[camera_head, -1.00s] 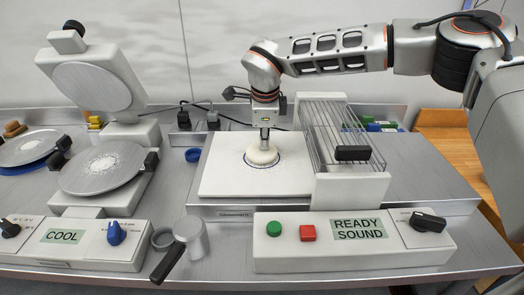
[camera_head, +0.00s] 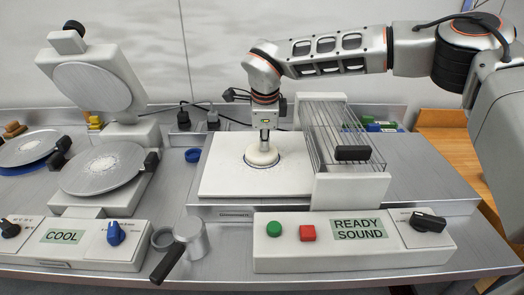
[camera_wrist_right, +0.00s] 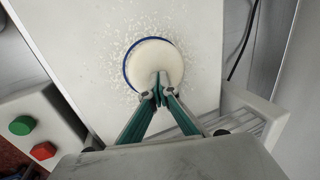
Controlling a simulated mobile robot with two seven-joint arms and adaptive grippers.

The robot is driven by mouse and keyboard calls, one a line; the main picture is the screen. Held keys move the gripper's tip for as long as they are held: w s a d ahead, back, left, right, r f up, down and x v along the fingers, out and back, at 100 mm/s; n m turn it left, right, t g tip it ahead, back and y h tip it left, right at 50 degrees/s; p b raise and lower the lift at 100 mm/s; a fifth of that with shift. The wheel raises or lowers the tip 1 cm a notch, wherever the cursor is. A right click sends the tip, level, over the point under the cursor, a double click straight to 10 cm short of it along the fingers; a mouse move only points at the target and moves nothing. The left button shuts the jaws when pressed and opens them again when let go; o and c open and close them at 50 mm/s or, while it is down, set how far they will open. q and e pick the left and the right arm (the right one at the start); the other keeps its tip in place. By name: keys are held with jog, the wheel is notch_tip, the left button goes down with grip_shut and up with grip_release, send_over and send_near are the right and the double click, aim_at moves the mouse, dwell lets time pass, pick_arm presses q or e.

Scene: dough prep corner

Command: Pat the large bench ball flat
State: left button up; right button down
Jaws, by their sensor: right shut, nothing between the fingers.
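The large bench ball (camera_head: 262,158) is a pale dough round on the white board (camera_head: 225,180). It is low and wide and nearly fills a dark blue ring drawn around it. My right gripper (camera_head: 264,142) points straight down over the dough with its fingers together. The right wrist view shows the dough (camera_wrist_right: 155,62) inside the blue ring, with flour scattered around it. There the closed fingertips of my right gripper (camera_wrist_right: 159,90) are at the dough's near part and appear to touch it. My left gripper is not in view.
A wire-guarded unit (camera_head: 345,190) stands right of the board. A control box (camera_head: 285,255) with green and red buttons reads "READY SOUND". An open round-plate press (camera_head: 105,170) stands left, its panel reading "COOL". A metal scoop (camera_head: 190,240) lies in front.

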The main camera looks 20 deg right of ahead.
aim_at(265, 156)
jog(key=shift+f, duration=0.95)
dwell(1.8)
jog(key=shift+r+p, duration=1.25)
jog(key=shift+r, duration=0.4)
jog(key=shift+r+p, duration=1.45)
jog(key=shift+r, duration=0.55)
jog(key=shift+f, duration=0.1)
